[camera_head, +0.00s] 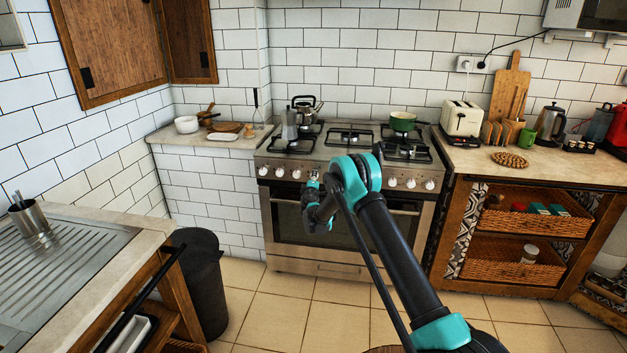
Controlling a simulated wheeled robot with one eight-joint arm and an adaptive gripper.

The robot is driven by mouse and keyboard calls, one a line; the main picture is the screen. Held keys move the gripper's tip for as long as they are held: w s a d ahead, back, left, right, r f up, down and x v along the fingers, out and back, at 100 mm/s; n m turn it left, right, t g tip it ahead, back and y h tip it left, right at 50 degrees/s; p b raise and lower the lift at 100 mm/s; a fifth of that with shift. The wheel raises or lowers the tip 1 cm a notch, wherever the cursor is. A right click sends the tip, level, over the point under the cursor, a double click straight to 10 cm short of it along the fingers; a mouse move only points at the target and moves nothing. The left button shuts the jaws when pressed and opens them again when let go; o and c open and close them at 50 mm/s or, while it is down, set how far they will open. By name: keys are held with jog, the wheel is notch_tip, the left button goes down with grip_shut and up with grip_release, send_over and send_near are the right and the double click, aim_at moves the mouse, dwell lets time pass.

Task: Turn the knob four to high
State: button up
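The steel stove (300,267) stands against the back wall with a row of white knobs along its front panel. Three more show at the right, at the far end the rightmost knob (429,185). My arm hides the panel's middle.
On the stove are a green pot (402,121), a kettle (306,108) and a moka pot (290,126). A counter with a toaster (462,119) is at the right. A black bin (203,283) stands at the left. Tiled floor (270,310) is free before the stove.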

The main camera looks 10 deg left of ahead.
jog(key=n, duration=0.4)
jog(key=n+h, duration=0.1)
jog(key=n, duration=0.3)
jog(key=shift+a+g, duration=0.15)
jog(key=shift+g, duration=0.15)
jog(key=shift+n, duration=0.3)
jog(key=o, duration=1.2)
jog(key=shift+c, duration=0.2)
jog(key=s+r, duration=0.1)
jog(key=s, duration=1.1)
jog(key=shift+r, duration=0.1)
